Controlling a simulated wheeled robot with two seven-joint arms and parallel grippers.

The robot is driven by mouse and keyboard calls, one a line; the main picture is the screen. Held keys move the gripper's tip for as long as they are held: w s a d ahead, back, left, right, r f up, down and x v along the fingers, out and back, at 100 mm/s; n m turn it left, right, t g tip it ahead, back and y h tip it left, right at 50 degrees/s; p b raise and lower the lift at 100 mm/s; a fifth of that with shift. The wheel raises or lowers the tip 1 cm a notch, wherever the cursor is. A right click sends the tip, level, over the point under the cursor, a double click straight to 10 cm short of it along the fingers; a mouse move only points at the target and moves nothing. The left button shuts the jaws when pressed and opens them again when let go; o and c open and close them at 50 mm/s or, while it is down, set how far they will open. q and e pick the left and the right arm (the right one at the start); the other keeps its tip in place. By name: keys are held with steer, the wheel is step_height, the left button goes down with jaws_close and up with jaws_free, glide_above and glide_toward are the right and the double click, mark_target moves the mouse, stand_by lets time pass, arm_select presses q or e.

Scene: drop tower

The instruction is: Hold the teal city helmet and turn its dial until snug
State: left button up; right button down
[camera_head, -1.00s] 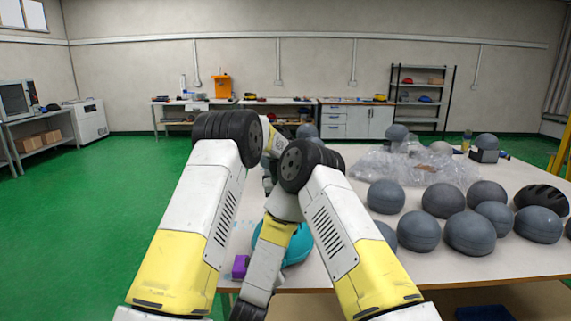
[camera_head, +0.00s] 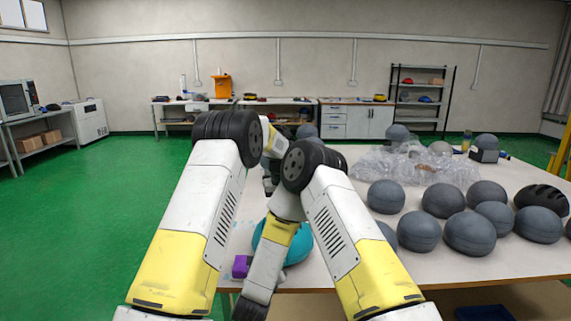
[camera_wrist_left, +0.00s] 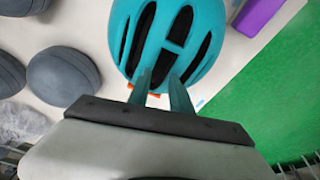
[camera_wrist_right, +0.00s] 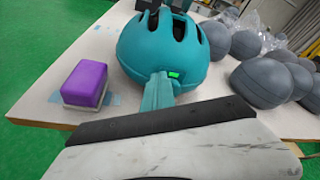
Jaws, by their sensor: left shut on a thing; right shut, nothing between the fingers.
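The teal helmet (camera_head: 298,245) sits on the table near its front edge, partly hidden behind my right arm. My left gripper (camera_wrist_left: 163,78) reaches it from the far side and is shut on the helmet's rim, beside its dark vents; small orange bits show by the fingers. My right gripper (camera_wrist_right: 160,78) is shut and empty at the near side, its fingertips close to the helmet's lower rim. A small green patch (camera_wrist_right: 174,74) shows on the helmet just beside those fingertips. I cannot tell whether they touch, and the dial is not clearly visible.
A purple block with a pale base (camera_wrist_right: 86,82) stands left of the helmet. The table's left edge is close, with green floor (camera_head: 90,220) beyond.

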steer(key=shift+s+d+f, duration=0.1)
steer(key=shift+d+f, duration=0.3)
steer(key=shift+d, duration=0.1)
steer(key=shift+d+r, duration=0.3)
stand_by(0.6)
steer(key=shift+d+r, duration=0.2)
steer(key=shift+d, duration=0.15)
steer(key=shift+d, duration=0.1)
steer(key=shift+r, duration=0.1)
stand_by(0.4)
steer(key=shift+r, duration=0.3)
steer(key=v, duration=0.3)
steer(key=f+v, duration=0.1)
steer(key=v, duration=0.1)
steer(key=shift+s+d, duration=0.1)
steer(key=shift+s, duration=0.45)
